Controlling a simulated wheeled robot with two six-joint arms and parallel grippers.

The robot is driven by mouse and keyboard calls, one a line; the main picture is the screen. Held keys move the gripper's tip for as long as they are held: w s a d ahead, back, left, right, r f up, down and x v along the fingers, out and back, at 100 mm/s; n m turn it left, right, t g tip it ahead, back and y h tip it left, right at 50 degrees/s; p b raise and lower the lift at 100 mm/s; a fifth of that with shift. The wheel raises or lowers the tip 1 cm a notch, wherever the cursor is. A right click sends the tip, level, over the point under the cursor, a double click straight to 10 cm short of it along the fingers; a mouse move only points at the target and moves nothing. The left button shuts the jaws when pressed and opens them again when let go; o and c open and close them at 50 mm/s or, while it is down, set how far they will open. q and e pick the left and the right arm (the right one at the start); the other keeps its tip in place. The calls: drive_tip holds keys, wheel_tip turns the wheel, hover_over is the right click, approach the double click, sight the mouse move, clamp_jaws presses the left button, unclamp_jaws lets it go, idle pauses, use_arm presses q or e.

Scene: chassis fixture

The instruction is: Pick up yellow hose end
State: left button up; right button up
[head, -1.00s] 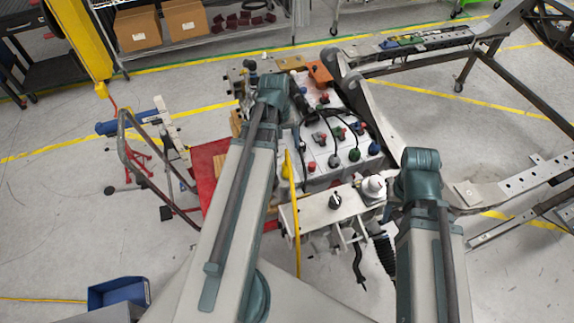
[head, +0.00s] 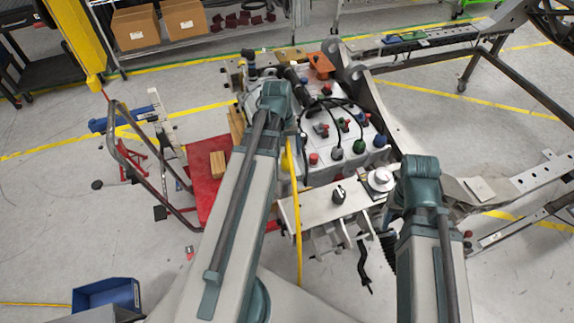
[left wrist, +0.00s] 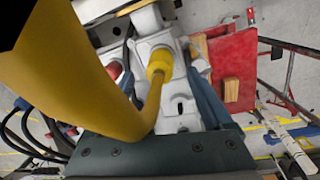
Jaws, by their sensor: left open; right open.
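The yellow hose end (left wrist: 160,63) shows in the left wrist view as a round yellow piece over a white fitting, with the yellow hose running down from it. A broad yellow length fills the left of that view, close to the camera. In the head view the yellow hose (head: 298,230) hangs down beside my left arm; its end is not clear there.
A white box (head: 365,150) with several coloured caps and black hoses stands between my arms. A red tray (head: 203,183) with a wooden block (head: 217,164) lies to the left. A metal frame (head: 520,185) is on the right. A blue bin (head: 108,295) sits at the lower left.

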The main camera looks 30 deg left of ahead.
sight(286, 159)
use_arm(q)
drive_tip(key=f+b, duration=0.5)
drive_tip(key=shift+w+f, duration=0.15)
drive_tip(key=shift+w, duration=0.1)
clamp_jaws()
idle(0.4)
